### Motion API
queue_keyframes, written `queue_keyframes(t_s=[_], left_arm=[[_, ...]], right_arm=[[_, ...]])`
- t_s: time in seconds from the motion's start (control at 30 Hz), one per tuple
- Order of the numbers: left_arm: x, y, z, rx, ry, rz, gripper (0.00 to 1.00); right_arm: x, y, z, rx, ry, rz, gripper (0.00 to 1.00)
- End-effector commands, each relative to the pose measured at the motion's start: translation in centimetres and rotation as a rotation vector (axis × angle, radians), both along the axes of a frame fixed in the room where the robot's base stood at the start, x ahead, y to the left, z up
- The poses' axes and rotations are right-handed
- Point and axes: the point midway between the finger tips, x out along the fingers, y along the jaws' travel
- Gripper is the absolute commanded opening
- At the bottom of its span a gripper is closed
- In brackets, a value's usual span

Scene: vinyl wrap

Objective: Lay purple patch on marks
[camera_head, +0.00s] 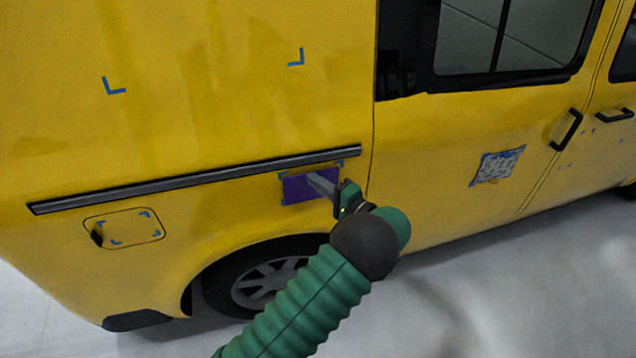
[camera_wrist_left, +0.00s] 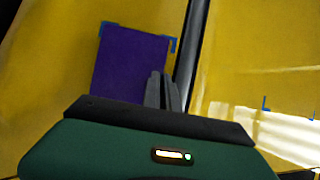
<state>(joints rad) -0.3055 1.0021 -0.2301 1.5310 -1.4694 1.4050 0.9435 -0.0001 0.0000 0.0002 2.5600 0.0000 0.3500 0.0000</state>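The purple patch (camera_head: 300,190) is against the yellow van's side, just below the grey trim strip, with blue corner marks (camera_head: 283,176) showing at its edges. The left wrist view also shows the patch (camera_wrist_left: 130,65), with blue marks at its two upper corners. My left gripper (camera_head: 318,182) is in front of the patch's right part. Its fingers (camera_wrist_left: 161,90) look close together and overlap the patch's lower right edge in the wrist view. Whether they pinch the patch or only touch it cannot be told. My right gripper is not in view.
The grey trim strip (camera_head: 200,180) runs just above the patch. Other blue corner marks sit on the upper panel (camera_head: 113,87) and around the fuel flap (camera_head: 125,229). A patterned patch (camera_head: 497,165) is on the door. A wheel (camera_head: 265,284) is below. Floor is clear at lower right.

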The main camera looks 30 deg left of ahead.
Motion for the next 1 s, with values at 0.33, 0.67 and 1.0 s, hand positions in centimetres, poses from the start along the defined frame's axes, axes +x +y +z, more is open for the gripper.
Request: queue_keyframes(t_s=[0.33, 0.67, 1.0], left_arm=[[0.25, -0.25, 0.11, 0.0, -0.001, -0.001, 0.0], [0.3, -0.13, 0.11, 0.0, -0.001, 0.0, 0.0], [0.62, 0.27, 0.06, -0.001, -0.001, 0.0, 0.0]], right_arm=[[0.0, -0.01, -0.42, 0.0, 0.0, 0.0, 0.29], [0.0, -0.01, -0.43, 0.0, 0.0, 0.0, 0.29], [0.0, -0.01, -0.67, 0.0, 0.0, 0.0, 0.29]])
